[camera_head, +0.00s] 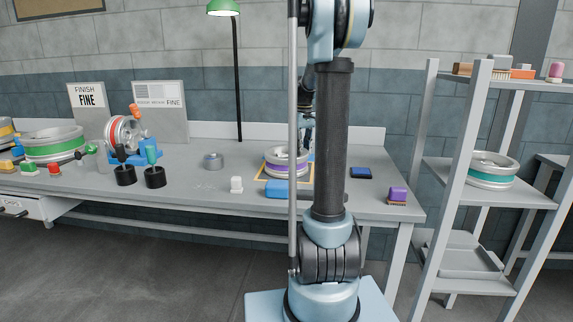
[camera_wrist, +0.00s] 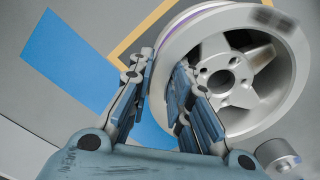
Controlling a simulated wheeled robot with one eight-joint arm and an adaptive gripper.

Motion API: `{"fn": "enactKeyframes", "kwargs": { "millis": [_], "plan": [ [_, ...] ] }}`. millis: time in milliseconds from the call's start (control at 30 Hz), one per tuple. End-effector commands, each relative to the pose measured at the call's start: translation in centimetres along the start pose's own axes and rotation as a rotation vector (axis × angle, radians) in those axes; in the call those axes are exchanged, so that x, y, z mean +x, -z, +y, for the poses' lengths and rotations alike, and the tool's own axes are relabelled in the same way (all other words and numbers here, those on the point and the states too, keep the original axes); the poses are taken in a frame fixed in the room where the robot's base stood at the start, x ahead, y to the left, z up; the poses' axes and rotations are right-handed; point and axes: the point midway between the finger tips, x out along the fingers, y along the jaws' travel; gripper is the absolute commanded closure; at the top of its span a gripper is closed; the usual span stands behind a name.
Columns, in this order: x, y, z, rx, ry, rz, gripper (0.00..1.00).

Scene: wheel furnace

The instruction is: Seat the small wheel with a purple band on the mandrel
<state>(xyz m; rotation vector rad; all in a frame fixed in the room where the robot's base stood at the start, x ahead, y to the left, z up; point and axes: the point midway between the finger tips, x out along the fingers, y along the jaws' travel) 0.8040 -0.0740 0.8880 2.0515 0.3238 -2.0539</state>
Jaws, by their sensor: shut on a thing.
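The small silver wheel with a purple band (camera_head: 285,165) lies flat on the workbench inside a yellow outline. In the wrist view its five-spoked face and rim (camera_wrist: 288,50) fill the right side. My gripper (camera_wrist: 162,72) is shut on the wheel's rim, one finger on each side of the wall. In the head view the gripper (camera_head: 307,143) is at the wheel's far right, partly behind my arm. A blue stand (camera_head: 148,158) at the left of the bench carries an upright wheel with a red band (camera_head: 122,132). I cannot tell for certain which part is the mandrel.
Two black cups (camera_head: 125,175) and a green-banded wheel (camera_head: 55,144) are further left. A shelf (camera_head: 445,165) at the right holds a teal-banded wheel (camera_head: 492,170).

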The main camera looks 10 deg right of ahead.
Motion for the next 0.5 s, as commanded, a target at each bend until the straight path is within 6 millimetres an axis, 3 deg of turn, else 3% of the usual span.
{"fn": "enactKeyframes", "kwargs": {
  "millis": [500],
  "plan": [
    [-1.9,0.0,-0.1,-0.001,0.001,0.0,1.0]
  ]
}}
